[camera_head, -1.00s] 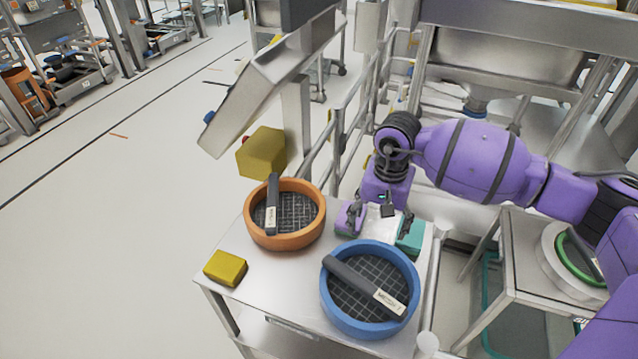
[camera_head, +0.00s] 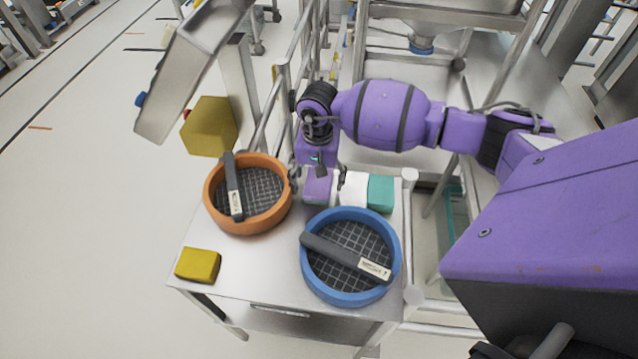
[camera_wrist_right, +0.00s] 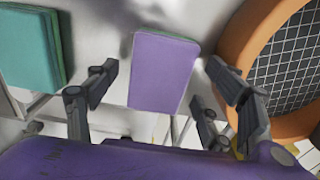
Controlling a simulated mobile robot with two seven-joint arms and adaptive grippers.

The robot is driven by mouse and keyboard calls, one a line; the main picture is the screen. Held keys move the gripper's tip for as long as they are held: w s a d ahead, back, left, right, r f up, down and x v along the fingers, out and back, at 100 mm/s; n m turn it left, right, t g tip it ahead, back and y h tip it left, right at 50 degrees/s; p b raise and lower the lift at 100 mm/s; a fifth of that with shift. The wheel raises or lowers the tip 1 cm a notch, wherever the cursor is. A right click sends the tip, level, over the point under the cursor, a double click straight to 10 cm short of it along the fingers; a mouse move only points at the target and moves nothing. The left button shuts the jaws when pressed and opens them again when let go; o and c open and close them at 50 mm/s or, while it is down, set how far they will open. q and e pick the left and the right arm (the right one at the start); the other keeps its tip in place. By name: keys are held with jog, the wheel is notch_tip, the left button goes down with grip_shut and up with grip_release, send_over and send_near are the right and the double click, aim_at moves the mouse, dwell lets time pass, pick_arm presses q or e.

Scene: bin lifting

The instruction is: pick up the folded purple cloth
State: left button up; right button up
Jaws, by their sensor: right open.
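The folded purple cloth (camera_head: 318,189) lies on the metal table at the back, between the orange-rimmed round sieve and a folded white cloth. My right gripper (camera_head: 318,176) is above it, pointing down, open, with one finger on each side. In the right wrist view the purple cloth (camera_wrist_right: 163,72) sits between the spread fingers of the right gripper (camera_wrist_right: 162,70), with gaps on both sides. Whether the fingertips reach down to the cloth's level cannot be told. My left gripper is not in view.
The white cloth (camera_head: 353,190) and a teal cloth (camera_head: 381,194) lie right of the purple one. The orange sieve (camera_head: 212,213) is close on the left, the blue sieve (camera_head: 310,276) in front. A yellow cloth (camera_head: 198,265) lies at front left. The table (camera_head: 245,270) is bare between them.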

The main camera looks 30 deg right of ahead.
aim_at(319, 184)
jog(key=shift+f, duration=0.35)
jog(key=c, duration=1.2)
jog(key=shift+r, duration=0.1)
jog(key=shift+r, duration=0.55)
notch_tip(319, 184, up, 2)
jog(key=shift+s+r, duration=0.15)
jog(key=shift+r, duration=0.1)
jog(key=s+r, duration=0.3)
jog(key=s+a+r, duration=0.1)
jog(key=r, duration=0.1)
jog(key=shift+s+r, duration=0.15)
jog(key=shift+s, duration=0.15)
jog(key=s+a+r, duration=0.2)
jog(key=s+r, duration=0.2)
jog(key=s, duration=0.5)
jog(key=shift+b, duration=0.45)
